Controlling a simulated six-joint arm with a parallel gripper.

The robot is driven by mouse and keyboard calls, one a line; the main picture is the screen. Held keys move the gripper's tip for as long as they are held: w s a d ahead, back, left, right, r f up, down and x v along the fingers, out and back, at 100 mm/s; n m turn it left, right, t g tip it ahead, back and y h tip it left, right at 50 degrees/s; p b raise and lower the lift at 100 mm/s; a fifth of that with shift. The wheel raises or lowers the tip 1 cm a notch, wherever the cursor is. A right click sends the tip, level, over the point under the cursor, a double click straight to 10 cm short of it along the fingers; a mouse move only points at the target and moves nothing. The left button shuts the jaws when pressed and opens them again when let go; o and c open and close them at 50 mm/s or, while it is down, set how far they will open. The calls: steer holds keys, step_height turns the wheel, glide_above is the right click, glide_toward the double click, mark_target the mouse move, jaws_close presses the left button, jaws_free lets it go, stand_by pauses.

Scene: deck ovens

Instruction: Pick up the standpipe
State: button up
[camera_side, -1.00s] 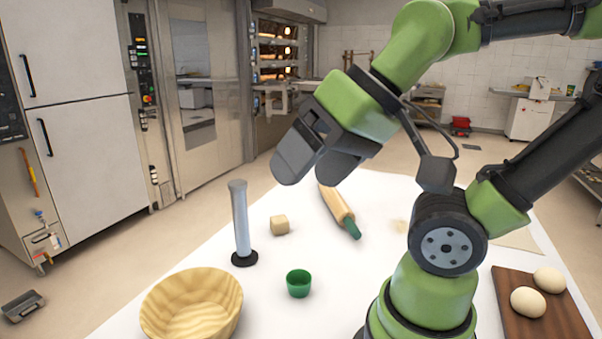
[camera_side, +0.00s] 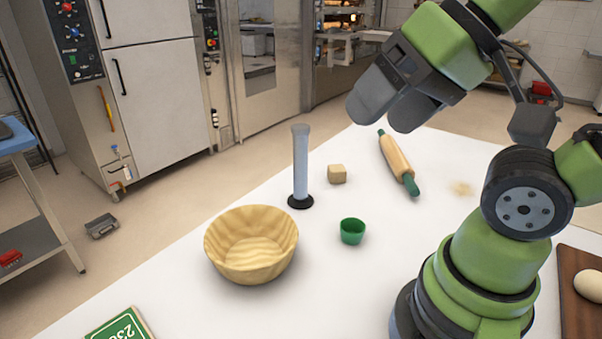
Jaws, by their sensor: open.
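The standpipe (camera_side: 300,166) is a slim grey-blue tube with a flared top, standing upright on a round black base on the white table. My gripper (camera_side: 379,113) is open and empty, up to the right of the standpipe and apart from it. Its two dark fingers point down and to the left. The whole standpipe shows; nothing covers it.
A wooden bowl (camera_side: 251,247) stands in front and left of the standpipe. A small wooden block (camera_side: 337,174), a green cup (camera_side: 352,231) and a rolling pin (camera_side: 396,158) lie to its right. A green sign (camera_side: 120,327) is at the table's (camera_side: 190,292) near edge. Dough (camera_side: 590,284) sits on a board (camera_side: 578,318) at right.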

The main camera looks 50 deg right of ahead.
steer(key=shift+c, duration=0.3)
steer(key=m+h, duration=0.2)
steer(key=m, duration=3)
glide_toward(306, 128)
steer(key=x, duration=0.3)
steer(key=shift+g, duration=0.3)
steer(key=x, duration=0.4)
steer(key=shift+d+f, duration=0.1)
steer(key=shift+d, duration=0.05)
steer(key=shift+x, duration=2.85)
steer(key=shift+w, duration=0.15)
jaws_close()
